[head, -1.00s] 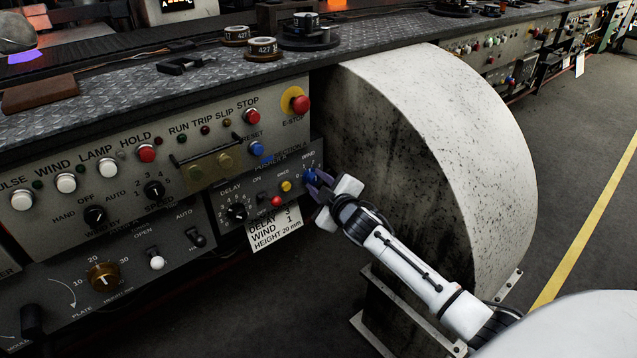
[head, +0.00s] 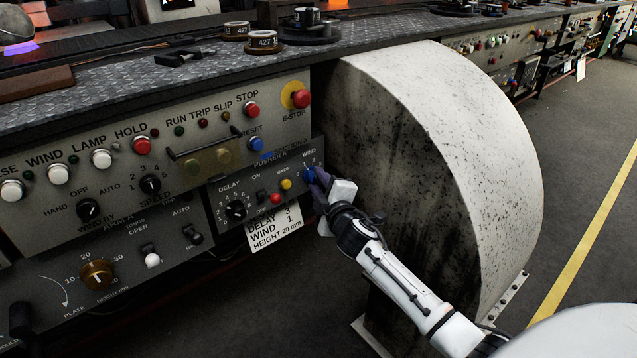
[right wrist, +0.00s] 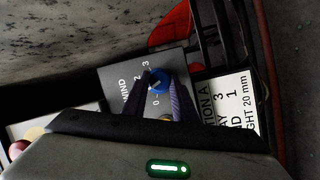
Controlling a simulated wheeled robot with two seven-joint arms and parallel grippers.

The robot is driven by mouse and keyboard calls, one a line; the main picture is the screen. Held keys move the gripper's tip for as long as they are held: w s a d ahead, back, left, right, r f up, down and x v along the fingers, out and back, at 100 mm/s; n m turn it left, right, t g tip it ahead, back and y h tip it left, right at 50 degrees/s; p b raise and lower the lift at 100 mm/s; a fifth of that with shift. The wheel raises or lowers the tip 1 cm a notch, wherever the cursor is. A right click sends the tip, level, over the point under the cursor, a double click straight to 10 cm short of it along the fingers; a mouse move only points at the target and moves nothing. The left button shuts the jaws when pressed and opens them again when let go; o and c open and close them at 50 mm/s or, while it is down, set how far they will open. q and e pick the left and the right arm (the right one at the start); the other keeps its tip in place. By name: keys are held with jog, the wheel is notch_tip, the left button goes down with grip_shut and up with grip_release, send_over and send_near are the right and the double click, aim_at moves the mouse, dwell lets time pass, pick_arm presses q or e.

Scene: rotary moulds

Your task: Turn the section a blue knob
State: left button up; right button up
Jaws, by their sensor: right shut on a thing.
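The blue knob (head: 308,173) sits under the WIND label at the right end of the small section A panel (head: 222,203). In the right wrist view the blue knob (right wrist: 158,77) shows between the fingertips, with scale numbers beside it. My right gripper (head: 316,178) is at the knob, with its fingers shut on it; it also shows in the right wrist view (right wrist: 160,92). The fingers partly hide the knob, and I cannot read its exact setting. My left gripper is not in view.
A card (head: 275,228) below the panel reads DELAY 3, WIND 1, HEIGHT 20 mm. A yellow button (head: 286,184), a red button (head: 275,198) and the black DELAY knob (head: 236,209) are close by on the left. A large curved housing (head: 460,150) stands just right.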

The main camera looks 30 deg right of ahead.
jog(key=o, duration=1)
jog(key=shift+o, duration=0.2)
jog(key=shift+s+a+r, duration=0.1)
jog(key=shift+s+a, duration=0.1)
jog(key=shift+s, duration=0.3)
pick_arm(q)
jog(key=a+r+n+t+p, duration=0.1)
jog(key=p, duration=0.2)
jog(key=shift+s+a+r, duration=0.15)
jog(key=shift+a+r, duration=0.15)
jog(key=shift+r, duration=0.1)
pick_arm(e)
jog(key=v, duration=0.9)
jog(key=shift+s, duration=0.1)
